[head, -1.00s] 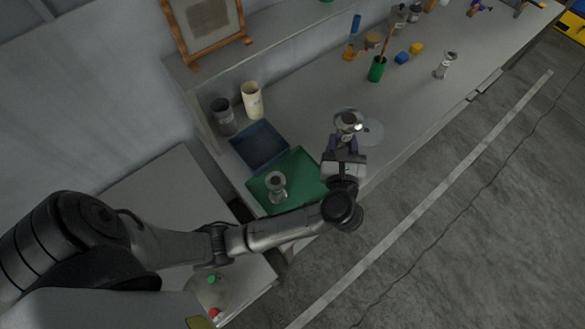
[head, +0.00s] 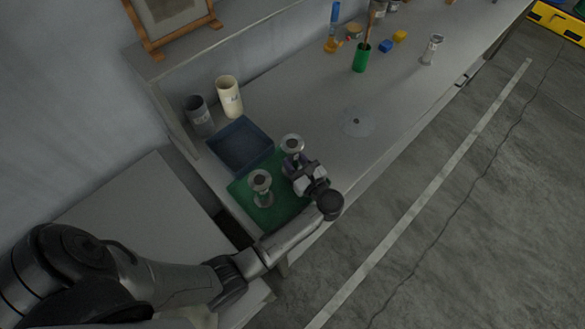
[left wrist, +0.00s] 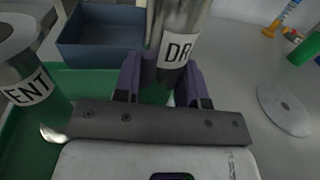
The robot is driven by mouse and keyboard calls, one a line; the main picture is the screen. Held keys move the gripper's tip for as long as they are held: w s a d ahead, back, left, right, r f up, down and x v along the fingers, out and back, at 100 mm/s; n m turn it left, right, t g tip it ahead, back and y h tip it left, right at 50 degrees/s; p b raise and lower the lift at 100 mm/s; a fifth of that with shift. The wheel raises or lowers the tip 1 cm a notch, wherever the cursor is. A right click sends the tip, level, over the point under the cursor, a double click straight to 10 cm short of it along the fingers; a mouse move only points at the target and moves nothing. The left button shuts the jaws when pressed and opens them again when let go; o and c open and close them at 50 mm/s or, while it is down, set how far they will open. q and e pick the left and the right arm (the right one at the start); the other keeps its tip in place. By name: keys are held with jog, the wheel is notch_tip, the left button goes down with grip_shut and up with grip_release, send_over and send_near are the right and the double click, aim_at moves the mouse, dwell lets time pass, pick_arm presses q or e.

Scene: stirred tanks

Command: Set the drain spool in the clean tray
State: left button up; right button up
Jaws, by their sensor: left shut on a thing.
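The drain spool (head: 292,143), a metal spool with a flanged top and a label reading "DR", is upright in my left gripper (head: 296,164). In the left wrist view the purple fingers (left wrist: 163,85) are shut on the drain spool (left wrist: 180,32). It is over the right part of the green tray (head: 281,218); I cannot tell if its base touches the tray. A second metal spool (head: 260,183), its label ending in "ENT" in the left wrist view (left wrist: 27,85), stands in the green tray to the left. My right gripper is not in view.
A dark blue tray (head: 268,143) adjoins the green tray at the back. A grey cup (head: 199,117) and a cream cup (head: 229,97) stand behind it. A pale round disc (head: 358,122) lies on the bench to the right, with clear bench around it.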

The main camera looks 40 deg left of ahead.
pick_arm(q)
jog(key=shift+f, duration=1.75)
jog(key=shift+f+b, duration=0.25)
jog(key=shift+b, duration=0.1)
jog(key=o, duration=1.1)
jog(key=shift+r, duration=0.1)
jog(key=shift+r+p, duration=0.25)
jog(key=shift+p, duration=0.15)
jog(key=v, duration=0.2)
jog(key=b+v, duration=0.1)
jog(key=v, duration=0.1)
jog(key=shift+d+f, duration=0.15)
jog(key=shift+f, duration=0.1)
jog(key=shift+s+d+r, duration=0.15)
jog(key=shift+s+d, duration=0.05)
jog(key=shift+d, duration=0.4)
